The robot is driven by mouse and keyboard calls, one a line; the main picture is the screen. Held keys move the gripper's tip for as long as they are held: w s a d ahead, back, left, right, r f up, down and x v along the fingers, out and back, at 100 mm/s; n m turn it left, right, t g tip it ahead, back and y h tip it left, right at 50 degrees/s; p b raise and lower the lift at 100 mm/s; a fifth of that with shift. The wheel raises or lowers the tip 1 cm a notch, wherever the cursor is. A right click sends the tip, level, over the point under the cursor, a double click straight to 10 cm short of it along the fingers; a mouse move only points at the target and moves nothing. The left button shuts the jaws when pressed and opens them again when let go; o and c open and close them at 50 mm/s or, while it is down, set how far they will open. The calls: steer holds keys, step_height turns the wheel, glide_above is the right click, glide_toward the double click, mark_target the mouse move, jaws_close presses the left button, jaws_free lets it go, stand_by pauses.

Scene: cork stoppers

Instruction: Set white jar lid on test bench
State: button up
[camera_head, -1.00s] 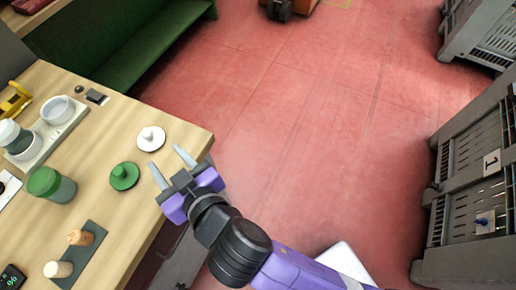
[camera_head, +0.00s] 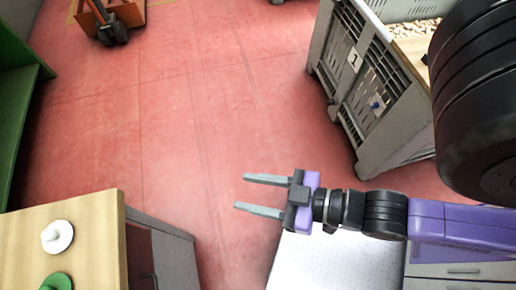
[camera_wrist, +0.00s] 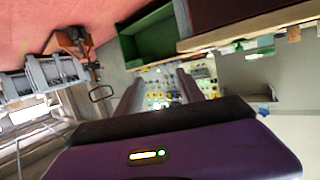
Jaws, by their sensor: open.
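The white jar lid (camera_head: 57,236), a disc with a raised knob, lies on the wooden bench top (camera_head: 95,225) at the lower left of the head view. A green lid (camera_head: 57,283) lies just below it, cut by the frame edge. My gripper (camera_head: 254,194) is open and empty, with its two grey fingers pointing left over the red floor. It is well to the right of the bench and apart from the lid. In the wrist view my gripper (camera_wrist: 160,92) shows its fingers apart with nothing held; I cannot make out the lid there.
A grey crate (camera_head: 352,85) marked 1 stands at the upper right. A white speckled surface (camera_head: 325,264) lies below my gripper. An orange cart (camera_head: 110,18) stands at the far left, and a green bench (camera_head: 12,110) at the left edge. The red floor between is clear.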

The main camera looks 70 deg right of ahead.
steer(key=shift+m+h, duration=0.3)
steer(key=shift+h, duration=0.2)
steer(key=s+d+r, duration=0.2)
steer(key=s, duration=0.1)
steer(key=shift+s+d+r, duration=0.15)
